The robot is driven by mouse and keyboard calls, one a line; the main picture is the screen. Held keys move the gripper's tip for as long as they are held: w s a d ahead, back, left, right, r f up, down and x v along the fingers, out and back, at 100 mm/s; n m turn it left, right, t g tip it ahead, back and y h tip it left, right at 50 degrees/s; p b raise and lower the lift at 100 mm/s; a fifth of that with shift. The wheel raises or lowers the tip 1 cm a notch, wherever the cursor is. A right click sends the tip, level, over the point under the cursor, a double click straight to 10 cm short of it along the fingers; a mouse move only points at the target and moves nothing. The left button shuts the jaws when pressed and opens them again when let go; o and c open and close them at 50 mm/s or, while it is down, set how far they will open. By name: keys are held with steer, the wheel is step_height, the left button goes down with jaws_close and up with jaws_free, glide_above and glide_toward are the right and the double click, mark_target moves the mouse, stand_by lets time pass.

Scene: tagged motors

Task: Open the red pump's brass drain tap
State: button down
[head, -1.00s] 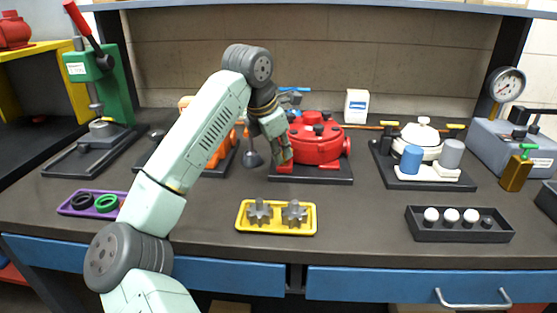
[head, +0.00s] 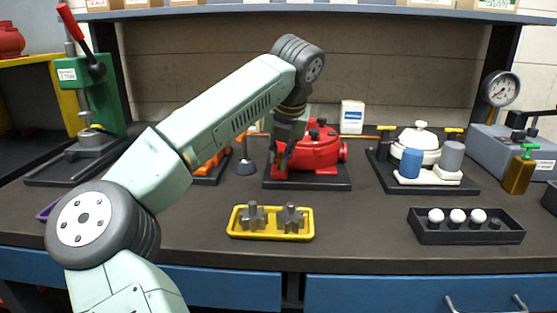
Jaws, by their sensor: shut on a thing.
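The red pump (head: 322,155) stands on a dark base plate (head: 335,184) at the back middle of the bench. My gripper (head: 281,166) points down at the pump's left front side, against or very near the red body. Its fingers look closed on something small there. The brass drain tap does not show clearly; the fingers and wrist cover that spot, so I cannot see how its handle is turned.
A yellow tray (head: 271,236) with two grey gears lies in front. A white pump (head: 420,142) stands right. Bare bench lies between tray and black box (head: 466,238).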

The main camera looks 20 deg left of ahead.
steer(key=shift+w+r+n, duration=0.1)
steer(key=shift+r+n, duration=0.05)
steer(key=shift+n, duration=0.45)
steer(key=c, duration=1.7)
jaws_free()
steer(key=v, duration=1.2)
steer(key=shift+w+d, duration=0.1)
steer(key=shift+d, duration=0.1)
